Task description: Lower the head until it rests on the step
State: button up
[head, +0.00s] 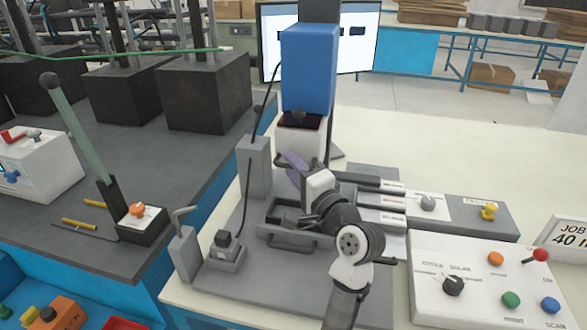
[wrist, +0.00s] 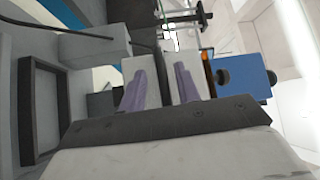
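The head is a blue block (head: 308,70) with a white lower part (head: 301,135), standing on a dark column at the back of a grey fixture base (head: 215,285). The blue block also shows at the right of the wrist view (wrist: 243,78), with black knobs on it. My gripper (head: 293,168) is just below and in front of the white part. The step cannot be clearly made out; my arm hides part of the base.
A control box (head: 480,283) with coloured buttons and a knob stands at right, near a job sign (head: 569,240). A grey post (head: 255,165) and small lever (head: 183,245) stand left of my arm. A dark bench (head: 120,190) with a tall lever is further left.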

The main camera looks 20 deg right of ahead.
jog(key=b+v, duration=0.3)
jog(key=v, duration=1)
jog(key=shift+s, duration=0.15)
